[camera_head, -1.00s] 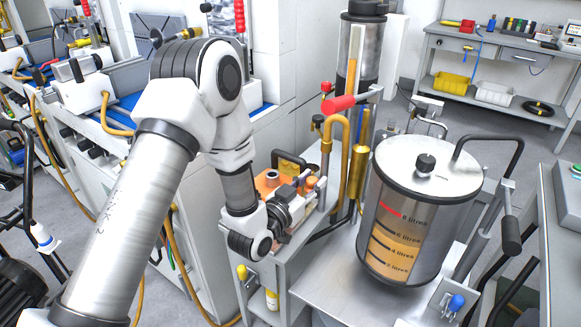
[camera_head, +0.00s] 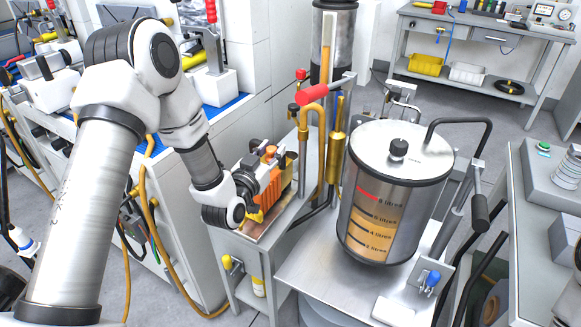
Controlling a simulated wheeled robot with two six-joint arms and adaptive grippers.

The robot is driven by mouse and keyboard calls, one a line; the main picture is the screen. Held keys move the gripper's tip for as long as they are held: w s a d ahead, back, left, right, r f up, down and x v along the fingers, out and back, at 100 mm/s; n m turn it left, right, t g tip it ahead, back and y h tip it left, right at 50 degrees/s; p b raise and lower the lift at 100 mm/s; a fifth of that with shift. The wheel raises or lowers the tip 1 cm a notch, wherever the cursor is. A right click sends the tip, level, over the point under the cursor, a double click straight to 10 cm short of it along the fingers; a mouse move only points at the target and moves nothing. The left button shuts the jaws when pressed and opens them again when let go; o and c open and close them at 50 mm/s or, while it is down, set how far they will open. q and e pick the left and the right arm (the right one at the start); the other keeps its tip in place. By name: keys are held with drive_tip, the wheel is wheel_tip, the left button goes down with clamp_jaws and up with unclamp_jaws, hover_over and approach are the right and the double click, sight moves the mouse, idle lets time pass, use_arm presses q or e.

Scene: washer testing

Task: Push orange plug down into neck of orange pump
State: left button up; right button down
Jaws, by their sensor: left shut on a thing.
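The orange pump (camera_head: 287,183) stands on the metal top of the small bench left of the tank. My left gripper (camera_head: 266,164) reaches over it from the left. It is shut on a small orange plug (camera_head: 270,150), of which only a little shows above the fingers. The gripper and wrist cover much of the pump, including its neck. I cannot tell whether the plug touches the neck or sits in it. My right gripper is not in view.
A steel tank (camera_head: 395,200) with a lid knob and litre scale stands right of the pump. Yellow-brown pipes (camera_head: 304,135) and a red-handled lever (camera_head: 325,91) rise close behind the pump. A white wall unit is at left.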

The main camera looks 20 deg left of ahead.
use_arm(q)
drive_tip(key=a+y+b, duration=0.1)
drive_tip(key=a, duration=0.1)
drive_tip(key=a+f+n, duration=0.1)
drive_tip(key=a, duration=0.1)
drive_tip(key=a+y+b, duration=0.1)
drive_tip(key=a, duration=0.1)
drive_tip(key=shift+w+a+f+n+y+b, duration=0.25)
drive_tip(key=shift+f+n+y+b, duration=0.05)
drive_tip(key=shift+f+n, duration=0.1)
drive_tip(key=shift+w+a+f, duration=0.1)
drive_tip(key=shift+a+f, duration=0.05)
drive_tip(key=shift+f, duration=0.1)
drive_tip(key=shift+w, duration=0.1)
drive_tip(key=shift+f, duration=0.1)
drive_tip(key=shift+f+b, duration=0.6)
drive_tip(key=shift+b, duration=0.05)
